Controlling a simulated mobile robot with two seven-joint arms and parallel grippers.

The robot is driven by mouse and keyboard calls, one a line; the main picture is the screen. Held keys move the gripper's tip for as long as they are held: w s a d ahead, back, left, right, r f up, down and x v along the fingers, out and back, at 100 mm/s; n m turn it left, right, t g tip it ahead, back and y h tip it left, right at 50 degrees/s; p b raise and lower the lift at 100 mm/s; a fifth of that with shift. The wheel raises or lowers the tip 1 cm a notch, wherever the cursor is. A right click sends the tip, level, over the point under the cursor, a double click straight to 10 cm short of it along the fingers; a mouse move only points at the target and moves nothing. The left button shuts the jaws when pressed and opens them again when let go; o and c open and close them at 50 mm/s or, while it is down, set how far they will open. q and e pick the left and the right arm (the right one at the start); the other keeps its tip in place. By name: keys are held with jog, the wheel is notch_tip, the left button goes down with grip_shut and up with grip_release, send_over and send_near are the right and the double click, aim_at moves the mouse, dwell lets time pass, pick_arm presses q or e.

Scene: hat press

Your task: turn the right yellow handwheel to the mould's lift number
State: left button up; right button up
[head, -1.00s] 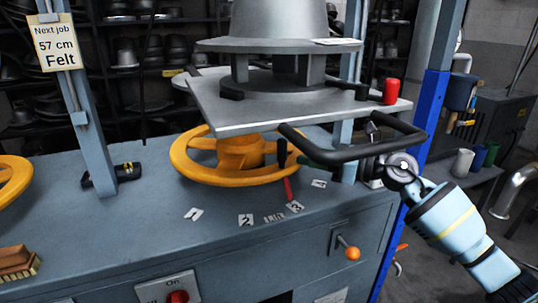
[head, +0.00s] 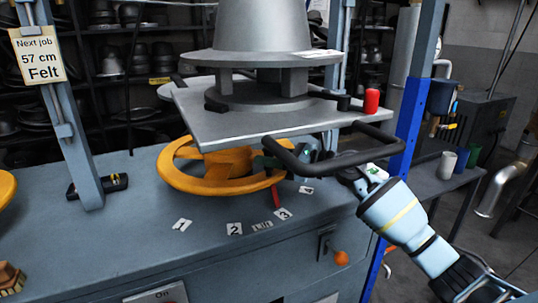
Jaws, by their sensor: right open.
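The right yellow handwheel (head: 190,183) sits under the metal press plate (head: 270,118). A red pointer (head: 276,197) at its front right lies nearest the card 3 (head: 284,215). Cards 1 (head: 181,225), 2 (head: 234,229) and 4 (head: 307,190) lie around the wheel's front, with a LIFT label (head: 262,225). The grey mould (head: 262,30) stands on the plate; its white label (head: 314,55) is unreadable. My right gripper (head: 287,160) is open at the wheel's right side, partly hidden by the black handle; contact with the rim cannot be told. My left gripper is out of view.
A black bar handle (head: 350,158) juts from the plate over my right gripper. A blue post (head: 411,120) stands close to my right arm. A sign (head: 38,55) reads "Next job 57 cm Felt". Part of another yellow wheel (head: 6,188) shows at the left edge.

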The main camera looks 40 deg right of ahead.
jog(key=shift+w+a, duration=0.1)
jog(key=shift+w, duration=0.05)
grip_shut()
dwell(0.4)
